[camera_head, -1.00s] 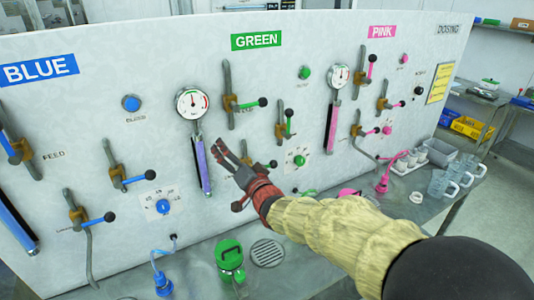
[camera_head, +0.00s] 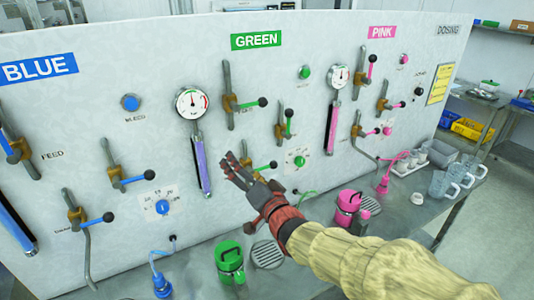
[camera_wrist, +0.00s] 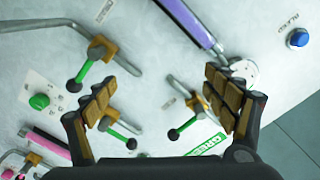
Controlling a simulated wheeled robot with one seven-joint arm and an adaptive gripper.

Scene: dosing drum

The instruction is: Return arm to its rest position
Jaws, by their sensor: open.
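My gripper (camera_head: 237,172) is open and empty in front of the green section of the white panel (camera_head: 60,120). In the head view its fingers overlap the area right of the purple-filled gauge tube (camera_head: 200,165) and just left of a green-handled valve (camera_head: 262,167). I cannot tell whether it touches anything. In the wrist view both fingers are spread apart (camera_wrist: 165,110), with green-handled valves (camera_wrist: 125,142) and the panel visible between and beyond them. My arm reaches in from the lower right.
Clear jugs (camera_head: 440,184) and a white tray of cups (camera_head: 408,165) stand at the right. Valve handles and a blue plug (camera_head: 162,284) stick out.

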